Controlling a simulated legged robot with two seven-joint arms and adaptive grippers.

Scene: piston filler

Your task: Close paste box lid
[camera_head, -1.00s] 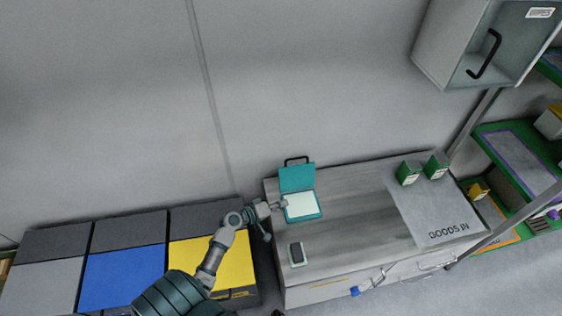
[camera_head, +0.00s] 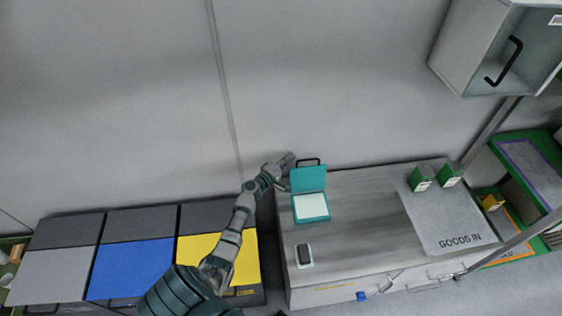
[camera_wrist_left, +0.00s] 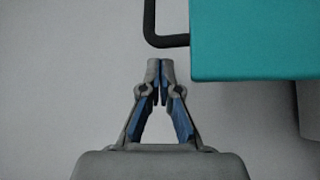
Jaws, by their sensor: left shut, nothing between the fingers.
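The teal paste box (camera_head: 312,207) stands on the grey counter with its lid (camera_head: 308,179) raised at the back and its white contents showing. A black handle (camera_head: 308,161) sticks up from the lid's top edge. My left gripper (camera_head: 289,158) is beside the upper left of the lid, near the wall. In the left wrist view my gripper (camera_wrist_left: 159,66) is shut and empty, with its tips just below the black handle (camera_wrist_left: 166,38) and left of the teal lid (camera_wrist_left: 255,40). My right gripper does not show.
A small grey device (camera_head: 304,255) lies on the counter (camera_head: 365,225) in front of the box. A wall cabinet (camera_head: 470,45) hangs at the upper right. The counter's middle is clear.

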